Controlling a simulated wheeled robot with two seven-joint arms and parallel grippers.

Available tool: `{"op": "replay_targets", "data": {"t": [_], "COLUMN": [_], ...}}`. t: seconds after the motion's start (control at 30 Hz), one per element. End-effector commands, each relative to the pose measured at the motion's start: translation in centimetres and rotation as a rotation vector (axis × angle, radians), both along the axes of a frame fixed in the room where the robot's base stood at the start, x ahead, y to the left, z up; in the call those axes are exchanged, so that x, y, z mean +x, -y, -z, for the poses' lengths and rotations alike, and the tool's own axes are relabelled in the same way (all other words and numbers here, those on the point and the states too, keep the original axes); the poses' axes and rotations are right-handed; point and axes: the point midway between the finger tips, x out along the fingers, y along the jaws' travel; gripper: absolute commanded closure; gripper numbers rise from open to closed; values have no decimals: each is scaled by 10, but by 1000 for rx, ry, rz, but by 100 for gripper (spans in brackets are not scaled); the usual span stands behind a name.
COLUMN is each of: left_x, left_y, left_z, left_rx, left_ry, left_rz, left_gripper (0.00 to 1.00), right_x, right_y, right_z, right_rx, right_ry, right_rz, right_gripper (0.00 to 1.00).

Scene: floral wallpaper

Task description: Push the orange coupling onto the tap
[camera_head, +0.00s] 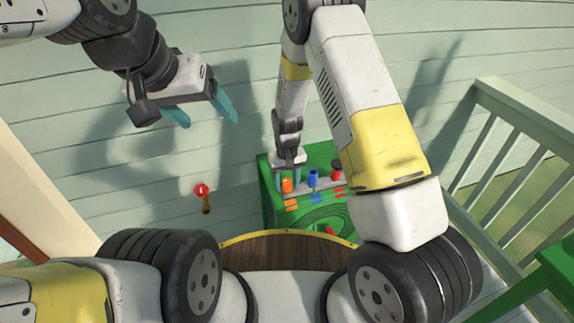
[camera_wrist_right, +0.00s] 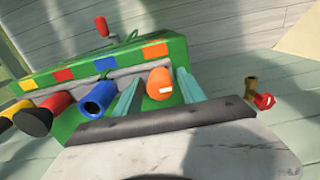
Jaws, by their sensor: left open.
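The orange coupling (camera_head: 287,186) stands in the holder on the green box, and it also shows in the right wrist view (camera_wrist_right: 160,84). My right gripper (camera_head: 288,177) is over it, with one teal finger on each side. In the right wrist view a small gap shows between the coupling and the left-hand finger, so the gripper looks open around it. The tap (camera_head: 207,207), brass with a red handle, is on the wall to the left of the box. It shows at the right in the right wrist view (camera_wrist_right: 251,88). My left gripper (camera_head: 203,115) is open and empty, above the tap.
The green box (camera_head: 268,200) also holds a blue coupling (camera_head: 313,179), a red one (camera_head: 337,167) and a yellow, dark-ended one (camera_wrist_right: 20,117). A green hose lies coiled on its front. A railing (camera_head: 525,130) stands at the right. Wall space between tap and box is clear.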

Motion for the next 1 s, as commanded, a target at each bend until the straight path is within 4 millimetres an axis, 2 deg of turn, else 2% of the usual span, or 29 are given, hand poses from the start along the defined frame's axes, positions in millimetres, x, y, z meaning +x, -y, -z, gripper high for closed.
{"op": "replay_targets", "data": {"t": [0.03, 0.2, 0.23, 1.0], "left_x": [0, 0, 0, 0], "left_y": [0, 0, 0, 0], "left_z": [0, 0, 0, 0], "left_rx": [0, 0, 0, 0], "left_ry": [0, 0, 0, 0], "left_rz": [0, 0, 0, 0], "left_gripper": [27, 27, 27, 27], "right_x": [0, 0, 0, 0], "right_y": [0, 0, 0, 0], "right_z": [0, 0, 0, -12], "right_rx": [0, 0, 0, 0], "right_ry": [0, 0, 0, 0], "right_rz": [0, 0, 0, 0], "right_gripper": [65, 98, 100, 100]}}
